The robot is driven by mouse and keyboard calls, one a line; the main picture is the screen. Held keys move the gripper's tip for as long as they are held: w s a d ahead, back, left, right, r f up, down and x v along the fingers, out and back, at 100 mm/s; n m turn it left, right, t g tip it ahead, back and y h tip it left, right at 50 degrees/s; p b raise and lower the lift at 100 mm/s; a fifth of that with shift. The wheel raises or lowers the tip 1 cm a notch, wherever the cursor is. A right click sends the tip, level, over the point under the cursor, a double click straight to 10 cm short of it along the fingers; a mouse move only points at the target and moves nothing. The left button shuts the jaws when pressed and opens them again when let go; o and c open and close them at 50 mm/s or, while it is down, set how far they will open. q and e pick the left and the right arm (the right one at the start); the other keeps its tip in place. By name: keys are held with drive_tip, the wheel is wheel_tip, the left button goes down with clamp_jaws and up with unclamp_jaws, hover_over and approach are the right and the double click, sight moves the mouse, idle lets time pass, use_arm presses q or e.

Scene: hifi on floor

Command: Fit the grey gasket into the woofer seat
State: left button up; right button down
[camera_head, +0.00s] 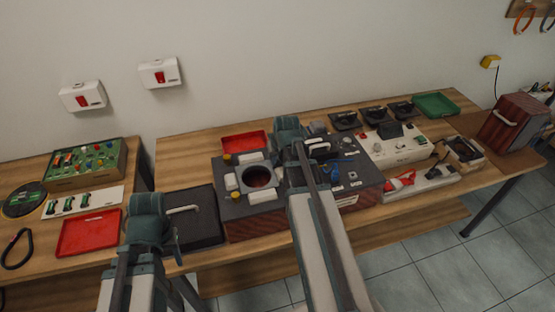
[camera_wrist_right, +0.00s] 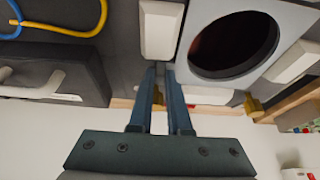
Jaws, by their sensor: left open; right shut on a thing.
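The grey gasket (camera_head: 243,172) is a light grey square plate with a round hole. It lies at the woofer seat (camera_head: 260,178), a dark round opening in the dark top of the speaker box, between white blocks (camera_head: 231,182). In the right wrist view the gasket (camera_wrist_right: 188,60) sits close against the blocks (camera_wrist_right: 160,28); whether it is fully down I cannot tell. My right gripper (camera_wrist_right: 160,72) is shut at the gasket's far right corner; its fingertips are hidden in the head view. My left gripper (camera_head: 160,208) is open and empty, left of the box.
A black tray (camera_head: 205,215) lies left of the box, with red trays (camera_head: 88,232) (camera_head: 244,142) at the left and behind. A black part with a white handle (camera_wrist_right: 60,75) and a blue cable (camera_wrist_right: 12,12) are near my right gripper. Parts crowd the right side.

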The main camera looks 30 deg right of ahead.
drive_tip(key=c, duration=0.8)
unclamp_jaws()
drive_tip(key=p+v, duration=1.2)
drive_tip(key=v, duration=0.2)
drive_tip(key=shift+s+p, duration=0.1)
drive_tip(key=shift+p, duration=0.3)
wheel_tip(320, 180, up, 8)
drive_tip(key=p, duration=0.8)
drive_tip(key=shift+f, duration=0.1)
